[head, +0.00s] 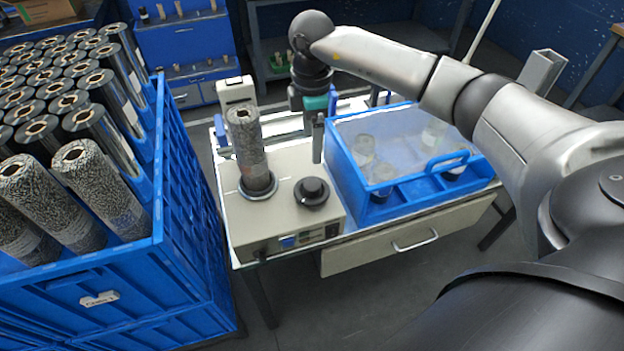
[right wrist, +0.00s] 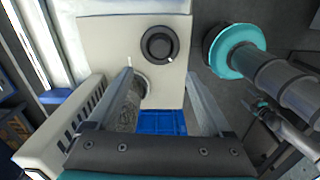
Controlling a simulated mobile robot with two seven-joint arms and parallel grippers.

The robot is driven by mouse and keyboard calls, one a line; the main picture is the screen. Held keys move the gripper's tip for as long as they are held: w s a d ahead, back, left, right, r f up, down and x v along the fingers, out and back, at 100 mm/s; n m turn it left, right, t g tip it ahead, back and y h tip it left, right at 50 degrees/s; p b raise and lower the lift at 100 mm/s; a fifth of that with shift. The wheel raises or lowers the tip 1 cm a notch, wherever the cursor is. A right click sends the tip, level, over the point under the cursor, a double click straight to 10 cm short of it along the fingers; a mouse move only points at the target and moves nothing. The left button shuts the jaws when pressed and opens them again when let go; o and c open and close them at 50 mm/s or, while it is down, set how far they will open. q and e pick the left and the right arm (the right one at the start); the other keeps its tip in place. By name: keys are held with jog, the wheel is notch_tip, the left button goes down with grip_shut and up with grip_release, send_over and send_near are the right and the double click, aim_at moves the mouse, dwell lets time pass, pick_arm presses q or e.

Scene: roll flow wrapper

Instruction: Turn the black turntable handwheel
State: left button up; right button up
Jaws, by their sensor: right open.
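The black turntable handwheel (head: 312,191) is a round knob on top of the beige machine box (head: 290,226), right of the upright roll. It also shows at the top middle of the right wrist view (right wrist: 158,45), with a small light mark on its rim. My right gripper (head: 318,138) is above and behind the handwheel, fingers pointing down. In the right wrist view its fingers (right wrist: 160,76) are apart with nothing between their tips, and the handwheel lies beyond them, not touched. My left gripper is not in view.
A patterned film roll (head: 247,145) stands upright on the turntable, close left of the handwheel; it shows beside the left finger in the right wrist view. A blue clear-lidded case (head: 400,150) stands right of the machine. A blue crate (head: 185,190) full of rolls is at left.

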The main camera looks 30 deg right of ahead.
aim_at(312, 184)
notch_tip(312, 184, down, 12)
jog(key=shift+b, duration=0.75)
jog(key=shift+f, duration=0.75)
grip_shut()
